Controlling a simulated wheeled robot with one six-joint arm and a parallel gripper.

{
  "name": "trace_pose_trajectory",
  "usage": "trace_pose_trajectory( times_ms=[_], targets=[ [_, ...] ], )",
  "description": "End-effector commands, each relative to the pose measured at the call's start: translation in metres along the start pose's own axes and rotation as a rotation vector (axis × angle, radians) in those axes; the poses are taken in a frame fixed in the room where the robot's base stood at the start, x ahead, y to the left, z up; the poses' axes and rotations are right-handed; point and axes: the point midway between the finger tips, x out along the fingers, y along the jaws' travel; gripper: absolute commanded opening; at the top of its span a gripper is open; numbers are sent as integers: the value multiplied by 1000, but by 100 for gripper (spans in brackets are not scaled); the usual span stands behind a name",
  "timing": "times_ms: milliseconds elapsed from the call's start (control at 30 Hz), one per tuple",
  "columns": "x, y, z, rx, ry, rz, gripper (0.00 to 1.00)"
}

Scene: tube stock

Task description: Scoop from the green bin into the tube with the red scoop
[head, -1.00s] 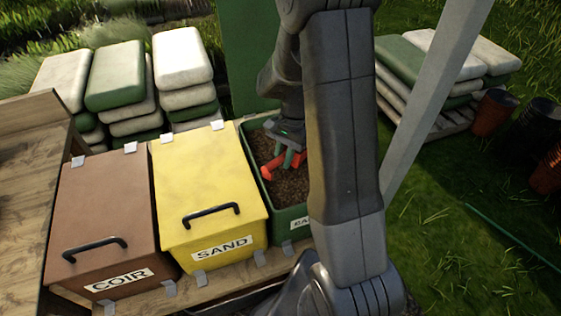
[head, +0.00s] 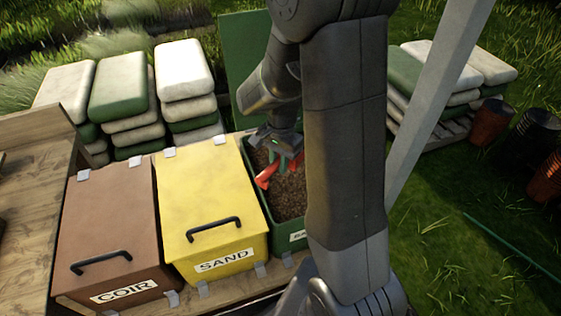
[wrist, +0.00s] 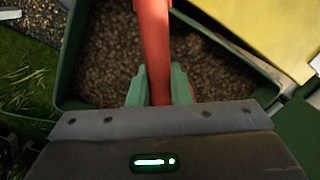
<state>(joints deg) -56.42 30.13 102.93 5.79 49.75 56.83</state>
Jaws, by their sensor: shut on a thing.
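The green bin (head: 294,236) stands open to the right of the yellow bin, filled with brown grainy stuff (head: 287,199); its rim shows in the wrist view (wrist: 66,60). My gripper (head: 281,165) is over the bin and shut on the red scoop (head: 265,178). In the wrist view the gripper's green fingers (wrist: 160,88) close around the scoop's red handle (wrist: 154,40), which runs out of the top of the picture. The scoop's far end is hidden there, and I cannot tell how deep it sits or whether it holds anything. I see no tube.
The yellow SAND bin (head: 208,200) and brown COIR bin (head: 107,230) have closed lids with black handles. A wooden bench (head: 32,200) is at the left. Stacked sacks (head: 184,70) stand behind. A grey post (head: 432,95) and dark pots (head: 533,134) are at the right.

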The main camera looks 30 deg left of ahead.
Motion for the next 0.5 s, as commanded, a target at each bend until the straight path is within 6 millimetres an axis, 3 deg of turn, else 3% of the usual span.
trace_pose_trajectory(
  times_ms=[500],
  targets=[
    [-29, 0, 20, -2, 75, 0, 0]
  ],
)
